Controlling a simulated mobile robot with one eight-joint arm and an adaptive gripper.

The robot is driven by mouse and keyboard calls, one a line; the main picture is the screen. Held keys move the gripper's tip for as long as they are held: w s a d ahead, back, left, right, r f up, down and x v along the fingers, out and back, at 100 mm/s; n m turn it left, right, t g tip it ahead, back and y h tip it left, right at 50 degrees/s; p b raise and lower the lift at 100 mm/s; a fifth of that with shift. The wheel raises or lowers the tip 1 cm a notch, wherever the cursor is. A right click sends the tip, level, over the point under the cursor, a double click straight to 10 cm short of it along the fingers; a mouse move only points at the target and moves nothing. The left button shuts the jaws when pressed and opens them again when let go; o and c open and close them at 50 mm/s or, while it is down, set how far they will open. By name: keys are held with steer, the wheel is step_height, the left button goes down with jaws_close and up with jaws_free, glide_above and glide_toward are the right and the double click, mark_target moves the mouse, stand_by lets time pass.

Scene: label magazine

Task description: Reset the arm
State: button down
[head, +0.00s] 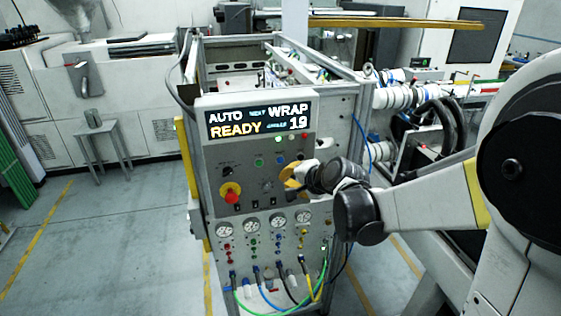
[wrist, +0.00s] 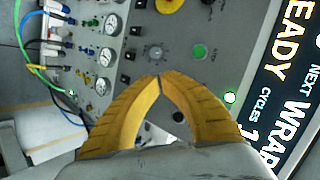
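My gripper (wrist: 160,78) has yellow fingers whose tips meet in the wrist view, with nothing seen between them. In the head view my gripper (head: 288,182) is in front of the right side of the grey control panel (head: 215,165), partly hidden by my wrist. Whether it touches the panel cannot be told. The display (head: 260,121) on the panel reads AUTO, NEXT WRAP, READY, CYCLES 19. A red knob on a yellow base (head: 231,193) sits at the panel's left. A green button (wrist: 199,51) and a grey dial (wrist: 155,53) show beyond the fingertips.
Below the panel are several gauges (head: 250,224) and coloured hoses (head: 262,302) hanging at the front. Machinery with white rollers (head: 395,97) stands at right, near my arm. A small grey stand (head: 100,140) is at left. The floor (head: 110,250) at lower left is clear.

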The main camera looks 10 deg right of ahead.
steer(key=s+f+n+g+h+b, duration=0.1)
steer(key=s+f+n+b, duration=0.4)
steer(key=s, duration=0.9)
steer(key=s+f+n+g+h+b, duration=0.2)
steer(key=s+f+n+b, duration=0.4)
steer(key=s+f+b, duration=0.4)
steer(key=s+b, duration=0.1)
steer(key=s, duration=0.2)
steer(key=shift+s+f+g+b, duration=0.15)
steer(key=shift+s+g+b, duration=0.2)
steer(key=shift+s+g, duration=0.05)
